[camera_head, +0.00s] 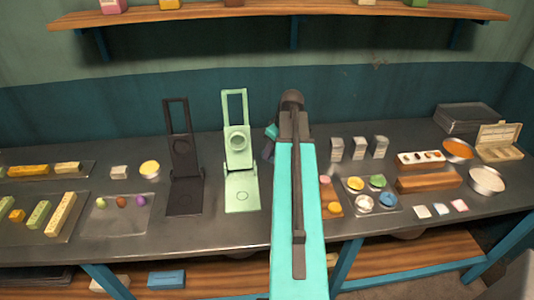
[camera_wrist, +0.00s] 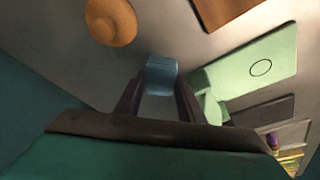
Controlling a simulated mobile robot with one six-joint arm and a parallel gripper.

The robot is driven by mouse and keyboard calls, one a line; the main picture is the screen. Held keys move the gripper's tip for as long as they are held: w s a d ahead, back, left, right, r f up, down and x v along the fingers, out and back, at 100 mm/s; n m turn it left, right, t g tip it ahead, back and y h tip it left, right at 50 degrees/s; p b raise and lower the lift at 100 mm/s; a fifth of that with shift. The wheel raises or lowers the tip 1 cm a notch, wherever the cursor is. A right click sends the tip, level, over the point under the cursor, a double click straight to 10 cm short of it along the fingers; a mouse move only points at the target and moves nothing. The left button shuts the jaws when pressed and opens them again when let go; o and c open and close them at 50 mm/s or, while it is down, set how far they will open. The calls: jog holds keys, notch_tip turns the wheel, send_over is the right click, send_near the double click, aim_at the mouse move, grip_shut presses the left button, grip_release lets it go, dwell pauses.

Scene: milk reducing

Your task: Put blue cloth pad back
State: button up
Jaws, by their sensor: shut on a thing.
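In the wrist view, my gripper (camera_wrist: 160,88) is shut on a blue cloth pad (camera_wrist: 162,75). The pad sticks out past the dark fingertips above the grey bench top. In the head view, my arm hides most of the gripper and I cannot make out the pad. Part of the gripper (camera_head: 268,150) shows just left of the arm, to the right of the green hinged stand (camera_head: 240,190). Three small pale and pink squares (camera_head: 440,209) lie at the bench's front right.
A black hinged stand (camera_head: 184,195) is left of the green one. Small dishes (camera_head: 364,202) and grey blocks (camera_head: 358,148) stand right of my arm. The wrist view shows a round orange-brown thing (camera_wrist: 110,20) near the gripper. A wooden shelf (camera_head: 230,12) hangs above.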

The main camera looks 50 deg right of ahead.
jog(key=shift+w+d+f, duration=0.1)
jog(key=shift+w+d, duration=0.05)
jog(key=shift+w, duration=0.5)
jog(key=shift+w+d, duration=0.15)
jog(key=shift+w, duration=0.45)
jog(key=shift+f+p, duration=1.05)
jog(key=shift+f, duration=0.7)
jog(key=shift+f, duration=0.2)
jog(key=o, duration=1)
jog(key=shift+r, duration=0.1)
jog(key=shift+b+v, duration=1.4)
jog(key=shift+v, duration=4.75)
